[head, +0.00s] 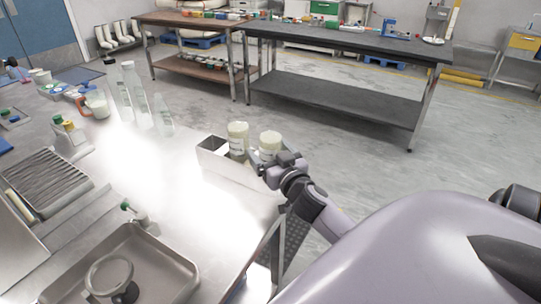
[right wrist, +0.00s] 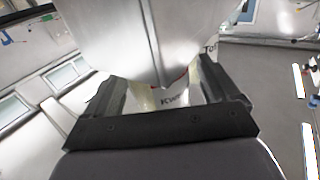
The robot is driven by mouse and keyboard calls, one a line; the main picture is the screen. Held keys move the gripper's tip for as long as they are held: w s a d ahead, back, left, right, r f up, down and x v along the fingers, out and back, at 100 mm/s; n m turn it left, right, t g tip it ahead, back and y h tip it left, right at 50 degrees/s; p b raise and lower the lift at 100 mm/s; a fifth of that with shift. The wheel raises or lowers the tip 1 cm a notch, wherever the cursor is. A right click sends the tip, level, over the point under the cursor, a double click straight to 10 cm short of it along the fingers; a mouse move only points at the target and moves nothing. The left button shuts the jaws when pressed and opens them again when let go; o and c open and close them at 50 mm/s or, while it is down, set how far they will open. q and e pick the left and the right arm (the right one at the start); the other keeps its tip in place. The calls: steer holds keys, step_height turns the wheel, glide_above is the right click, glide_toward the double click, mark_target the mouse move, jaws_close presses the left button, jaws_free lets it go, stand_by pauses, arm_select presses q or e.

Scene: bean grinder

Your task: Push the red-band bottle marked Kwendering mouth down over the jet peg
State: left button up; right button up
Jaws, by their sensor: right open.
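Two pale, cream-lidded bottles stand at the steel box on the table's right end in the head view, one at the left (head: 238,141) and one at the right (head: 270,144). My right gripper (head: 284,161) is open close beside the right one. In the right wrist view, a white label reading "Kwe" (right wrist: 173,99), with a trace of red above it, shows between the open fingers (right wrist: 172,98). A large pale grey surface covers its upper part. Behind it is part of another label starting "Tu". I cannot make out the jet peg for certain. My left gripper is not in view.
The steel box (head: 213,158) stands at the table's right edge. Clear bottles (head: 127,92) and an orange-handled jug (head: 97,104) stand farther back. A sink basin (head: 166,258) with a ring-shaped thing (head: 108,276) in it is at the front. The bright tabletop between is clear.

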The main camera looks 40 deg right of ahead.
steer(key=shift+c, duration=0.3)
steer(key=c, duration=1)
